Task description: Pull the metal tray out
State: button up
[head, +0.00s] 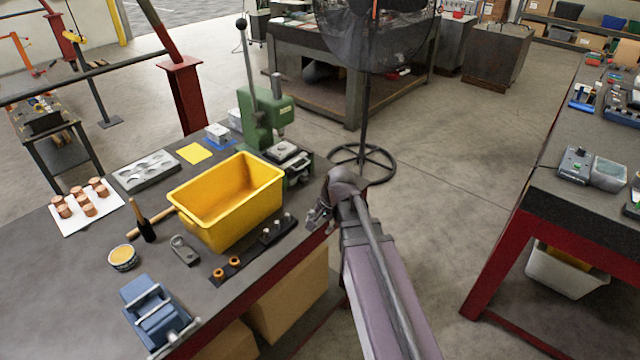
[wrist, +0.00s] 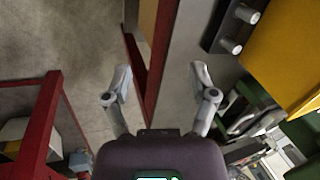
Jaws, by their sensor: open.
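A grey metal tray (head: 147,171) with rounded recesses lies flat at the back left of the bench, behind the yellow bin. Another metal, tray-like piece (head: 287,151) sits at the foot of the green press; I cannot tell which one the task means. My gripper (head: 319,214) is at the bench's right edge, in front of the press and right of the yellow bin. In the wrist view my gripper (wrist: 157,80) has its two fingers wide apart, with nothing between them. Metal parts by the press (wrist: 262,122) show right of the fingers.
A yellow bin (head: 225,228) stands mid-bench, beside a black strip with pegs (head: 254,250). The green press (head: 262,115) has a tall lever. A blue vise (head: 155,312) is at the front. A fan stand (head: 365,120) rises behind my arm. Open floor (head: 450,200) lies to the right.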

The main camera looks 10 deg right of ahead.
aim_at(306, 180)
jog(key=w+f+m+t+b, duration=0.1)
jog(key=w+m, duration=0.2)
jog(key=w, duration=0.1)
jog(key=w+d+m+t+y+b, duration=0.1)
jog(key=w+m+b, duration=0.1)
jog(key=w+m, duration=0.2)
jog(key=w+f+m+t+y+b, duration=0.1)
jog(key=w+m+b, duration=0.1)
jog(key=w, duration=0.3)
jog(key=shift+w+d+f+m, duration=0.15)
jog(key=shift+d+f+m, duration=0.2)
jog(key=shift+m, duration=0.35)
jog(key=w+d+m+t+b, duration=0.1)
jog(key=w+m, duration=0.2)
jog(key=w+d+m+t+y+b, duration=0.1)
jog(key=w+m, duration=0.2)
jog(key=w+d+m+t+b, duration=0.1)
jog(key=w+m+b, duration=0.1)
jog(key=w+m, duration=0.1)
jog(key=shift+w+d+f+y, duration=0.1)
jog(key=shift+w+d+y, duration=0.2)
jog(key=shift+w+d, duration=0.1)
jog(key=shift+w+d+m+t, duration=0.2)
jog(key=shift+w+m+t, duration=0.15)
jog(key=shift+m, duration=0.25)
jog(key=shift+w, duration=0.1)
jog(key=shift+b+x, duration=2.75)
jog(key=shift+x, duration=2)
jog(key=shift+a, duration=0.15)
grip_shut()
